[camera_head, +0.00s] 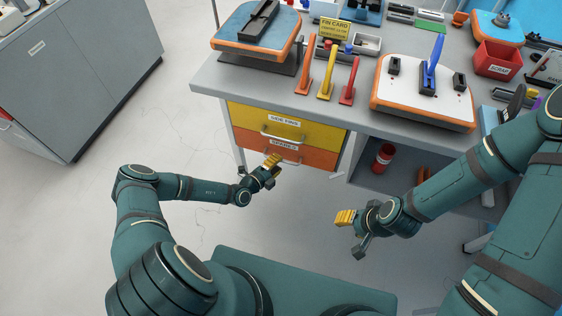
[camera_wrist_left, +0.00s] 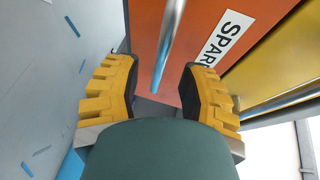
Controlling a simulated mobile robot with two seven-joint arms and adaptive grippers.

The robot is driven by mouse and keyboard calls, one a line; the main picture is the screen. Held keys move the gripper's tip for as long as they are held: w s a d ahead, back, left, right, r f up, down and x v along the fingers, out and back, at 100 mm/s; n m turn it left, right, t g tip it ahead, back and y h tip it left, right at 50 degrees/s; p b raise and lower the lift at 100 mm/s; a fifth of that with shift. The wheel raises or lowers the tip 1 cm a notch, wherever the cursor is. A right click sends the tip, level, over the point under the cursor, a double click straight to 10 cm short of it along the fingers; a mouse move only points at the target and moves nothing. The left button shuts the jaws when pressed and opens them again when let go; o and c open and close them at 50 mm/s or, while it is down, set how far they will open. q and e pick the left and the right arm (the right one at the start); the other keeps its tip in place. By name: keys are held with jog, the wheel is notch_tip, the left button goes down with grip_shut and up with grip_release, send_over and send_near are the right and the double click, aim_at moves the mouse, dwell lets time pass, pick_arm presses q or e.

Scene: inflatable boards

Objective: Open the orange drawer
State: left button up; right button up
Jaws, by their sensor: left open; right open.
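The orange drawer (camera_head: 318,158) is the lower drawer under the workbench, below a yellow one, and looks closed. Its label reads "SPARES" in part. Its metal bar handle (camera_wrist_left: 166,45) shows in the left wrist view in front of the orange face (camera_wrist_left: 206,22). My left gripper (camera_head: 272,163) is at the drawer front, open. In the left wrist view its yellow-padded fingers (camera_wrist_left: 160,95) stand on either side of the handle's line, with visible gaps on both sides. My right gripper (camera_head: 350,228) is open and empty, away from the drawer in front of the shelf.
The yellow drawer (camera_head: 283,124) with its own handle sits just above. The workbench top (camera_head: 350,112) carries boards, colored fins and a red scrap bin (camera_head: 497,60). A red cylinder (camera_head: 383,158) stands on the open shelf to the right. A grey cabinet (camera_head: 75,75) stands left; floor between is clear.

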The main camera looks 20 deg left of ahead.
pick_arm(q)
jog(key=shift+x, duration=1.4)
pick_arm(e)
jog(key=shift+f, duration=0.35)
pick_arm(q)
jog(key=shift+o, duration=0.2)
grip_shut()
jog(key=shift+s+a, duration=0.15)
jog(key=shift+s, duration=0.05)
pick_arm(e)
jog(key=shift+w+d, duration=0.1)
